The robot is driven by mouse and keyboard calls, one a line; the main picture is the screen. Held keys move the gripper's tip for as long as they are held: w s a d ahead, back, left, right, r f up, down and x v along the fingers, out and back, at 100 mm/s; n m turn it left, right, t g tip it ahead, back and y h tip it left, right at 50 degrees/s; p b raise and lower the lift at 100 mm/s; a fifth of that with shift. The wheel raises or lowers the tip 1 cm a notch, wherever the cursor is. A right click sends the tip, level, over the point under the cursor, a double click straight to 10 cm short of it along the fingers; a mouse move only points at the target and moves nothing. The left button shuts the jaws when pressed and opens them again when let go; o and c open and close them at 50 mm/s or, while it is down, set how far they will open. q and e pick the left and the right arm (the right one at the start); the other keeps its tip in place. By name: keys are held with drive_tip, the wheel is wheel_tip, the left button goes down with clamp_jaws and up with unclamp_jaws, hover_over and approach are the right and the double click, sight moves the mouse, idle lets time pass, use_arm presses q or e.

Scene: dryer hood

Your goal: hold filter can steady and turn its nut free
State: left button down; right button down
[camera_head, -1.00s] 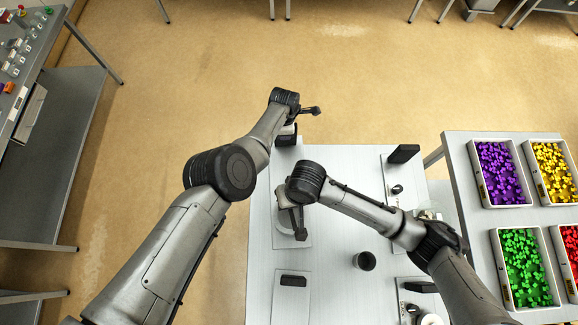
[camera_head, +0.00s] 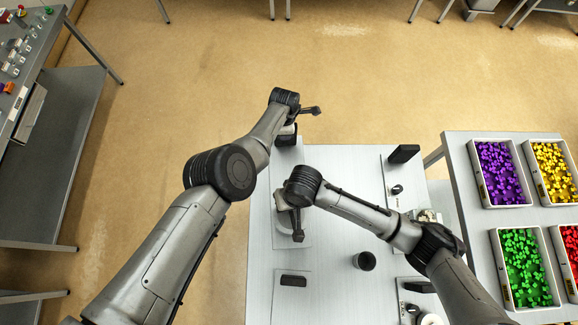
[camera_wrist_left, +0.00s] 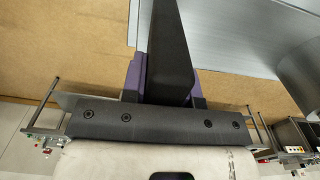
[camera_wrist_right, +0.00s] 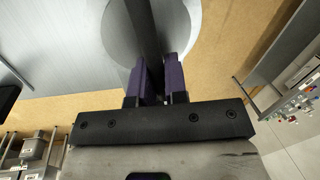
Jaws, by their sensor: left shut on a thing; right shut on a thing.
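My left gripper (camera_head: 287,128) is at the far end of the light plate on the table. In the left wrist view its purple fingers (camera_wrist_left: 165,80) are shut on a dark upright bar (camera_wrist_left: 165,40). A grey metal cylinder (camera_wrist_left: 306,72), probably the filter can, shows beside it at the right edge. My right gripper (camera_head: 283,203) is over a pale round top (camera_head: 281,230) on the same plate. In the right wrist view its fingers (camera_wrist_right: 158,82) are shut on a dark bar (camera_wrist_right: 143,25) across a pale round body (camera_wrist_right: 120,30). I cannot make out the nut itself.
A small dark cup (camera_head: 364,261) stands on the white table (camera_head: 335,295) to the right. Other plates carry black blocks (camera_head: 403,154) (camera_head: 293,281) and knobs. Bins of coloured pieces (camera_head: 500,172) stand on a side table at right. Floor is open beyond.

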sight(282, 217)
drive_tip(key=n, duration=0.3)
drive_tip(key=a+n, duration=0.1)
drive_tip(key=shift+s+n+g+h, duration=0.25)
drive_tip(key=shift+n+g+h, duration=0.05)
drive_tip(key=shift+n+g, duration=0.1)
drive_tip(key=n, duration=0.4)
drive_tip(key=shift+s+a+g+h, duration=0.3)
drive_tip(key=shift+s+a+h, duration=0.05)
drive_tip(key=shift+a+h, duration=0.05)
drive_tip(key=n, duration=0.3)
drive_tip(key=s+n, duration=0.1)
drive_tip(key=n, duration=0.2)
drive_tip(key=shift+s+a+h, duration=0.15)
drive_tip(key=shift+h, duration=0.25)
drive_tip(key=c, duration=1.4)
unclamp_jaws()
drive_tip(key=shift+c, duration=0.2)
